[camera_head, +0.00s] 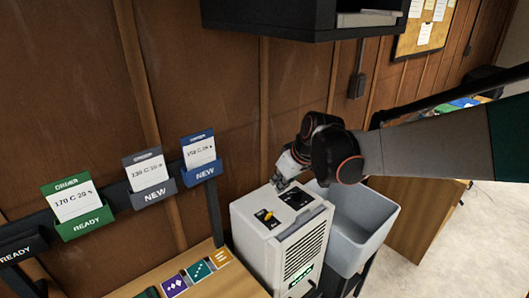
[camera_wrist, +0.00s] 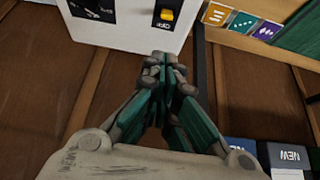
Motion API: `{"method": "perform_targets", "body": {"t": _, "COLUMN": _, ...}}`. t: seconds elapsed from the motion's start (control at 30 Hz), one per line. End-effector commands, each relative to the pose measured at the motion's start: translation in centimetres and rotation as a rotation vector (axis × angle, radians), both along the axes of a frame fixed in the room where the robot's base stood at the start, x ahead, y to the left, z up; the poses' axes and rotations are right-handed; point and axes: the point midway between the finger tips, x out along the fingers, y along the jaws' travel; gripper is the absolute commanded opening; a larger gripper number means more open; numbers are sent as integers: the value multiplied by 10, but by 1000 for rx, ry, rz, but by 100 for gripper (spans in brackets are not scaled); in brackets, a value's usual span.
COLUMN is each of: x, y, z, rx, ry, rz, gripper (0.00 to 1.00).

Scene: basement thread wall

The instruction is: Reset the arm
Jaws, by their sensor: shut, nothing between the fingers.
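My gripper (camera_head: 282,182) is at the top of the white machine (camera_head: 258,232), over its back edge on the wall side. In the wrist view my gripper (camera_wrist: 166,62) is shut, with its teal fingers together and nothing between them. The fingertips lie over the edge of the machine's white top (camera_wrist: 125,32); I cannot tell whether they touch it. A yellow switch (camera_head: 267,215) on the machine's top also shows in the wrist view (camera_wrist: 166,15). My arm reaches in from the right.
A grey bin (camera_head: 368,215) stands right of the machine. Card holders marked READY (camera_head: 85,222) and NEW (camera_head: 152,192) hang on a dark rail at left. A dark shelf (camera_head: 285,18) juts from the wall above. Coloured tiles (camera_head: 198,271) lie on the wooden bench.

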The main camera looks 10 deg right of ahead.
Motion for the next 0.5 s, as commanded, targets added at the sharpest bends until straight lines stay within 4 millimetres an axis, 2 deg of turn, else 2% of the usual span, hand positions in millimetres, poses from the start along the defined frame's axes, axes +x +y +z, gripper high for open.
{"method": "perform_targets", "body": {"t": 0.17, "x": -33, "y": -12, "z": 9, "rx": -3, "ry": -3, "rz": -67, "gripper": 0}}
{"method": "perform_targets", "body": {"t": 0.5, "x": -118, "y": -43, "z": 18, "rx": -2, "ry": -22, "rz": -254, "gripper": 0}}
